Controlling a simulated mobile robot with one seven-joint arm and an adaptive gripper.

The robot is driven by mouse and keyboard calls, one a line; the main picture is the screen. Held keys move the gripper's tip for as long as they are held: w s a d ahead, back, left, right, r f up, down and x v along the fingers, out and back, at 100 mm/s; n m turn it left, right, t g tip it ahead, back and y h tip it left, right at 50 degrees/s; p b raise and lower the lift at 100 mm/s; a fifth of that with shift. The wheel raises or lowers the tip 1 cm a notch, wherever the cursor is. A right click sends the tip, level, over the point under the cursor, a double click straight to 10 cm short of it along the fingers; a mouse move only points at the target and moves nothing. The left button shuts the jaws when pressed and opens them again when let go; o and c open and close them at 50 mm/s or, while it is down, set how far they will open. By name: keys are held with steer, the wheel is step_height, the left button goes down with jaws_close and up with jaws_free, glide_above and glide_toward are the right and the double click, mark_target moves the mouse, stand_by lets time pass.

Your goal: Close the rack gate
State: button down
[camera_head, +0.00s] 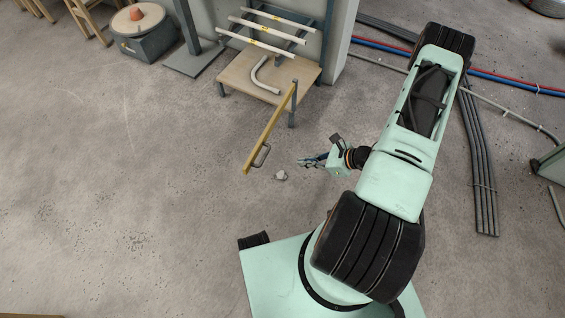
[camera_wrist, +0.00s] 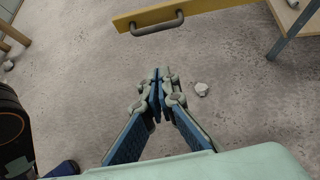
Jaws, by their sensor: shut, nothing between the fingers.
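The rack gate (camera_head: 269,131) is a yellow bar joined to a grey post at the front right corner of the rack (camera_head: 240,82). It stands swung out from the rack, towards the front left. A grey handle (camera_head: 262,156) sits near its free end. In the wrist view the gate (camera_wrist: 205,8) crosses the top, with its handle (camera_wrist: 157,24) facing my gripper. My gripper (camera_head: 302,162) is shut and empty, to the right of the handle and apart from it. In the wrist view my gripper's fingertips (camera_wrist: 160,75) are together below the handle.
White conduits (camera_head: 262,44) lie across the rack, and a bent conduit (camera_head: 262,76) lies on its wooden shelf. A small pale stone (camera_head: 281,175) is on the floor near my gripper. Grey pipes (camera_head: 481,160) lie at the right.

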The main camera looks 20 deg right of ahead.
steer(key=w+a+r+b+x, duration=0.1)
steer(key=r+b+x, duration=0.1)
steer(key=x, duration=1.1)
steer(key=shift+w+b, duration=0.15)
steer(key=shift+b, duration=0.6)
steer(key=shift+a+r, duration=0.1)
steer(key=shift+a, duration=0.05)
steer(key=shift+a+m+t, duration=0.15)
steer(key=shift+m+t, duration=0.15)
